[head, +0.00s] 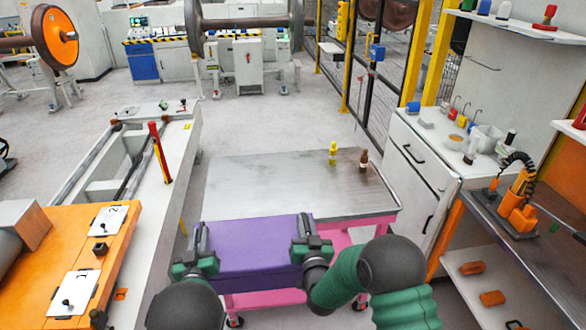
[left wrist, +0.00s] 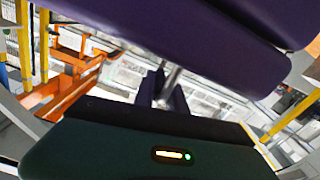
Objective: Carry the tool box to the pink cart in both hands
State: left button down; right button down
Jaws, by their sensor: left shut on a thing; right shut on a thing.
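The purple tool box (head: 255,254) is in the lower middle of the head view, in front of the near edge of the pink cart (head: 290,182), whose grey metal top is partly hidden by it. My left gripper (head: 199,243) is shut on the tool box at its left end. My right gripper (head: 308,236) is shut on it at its right end. The purple tool box also shows large and close in the left wrist view (left wrist: 215,45). I cannot tell whether the box touches the cart.
A yellow bottle (head: 332,154) and a brown bottle (head: 364,161) stand at the cart top's far right. The rest of the top is clear. A white-grey track frame (head: 180,150) stands left, an orange bench (head: 105,262) lower left, and a drawer cabinet (head: 415,165) right.

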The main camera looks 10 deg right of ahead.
aim_at(255, 189)
jog(key=i+l, duration=0.1)
jog(key=i, duration=1.25)
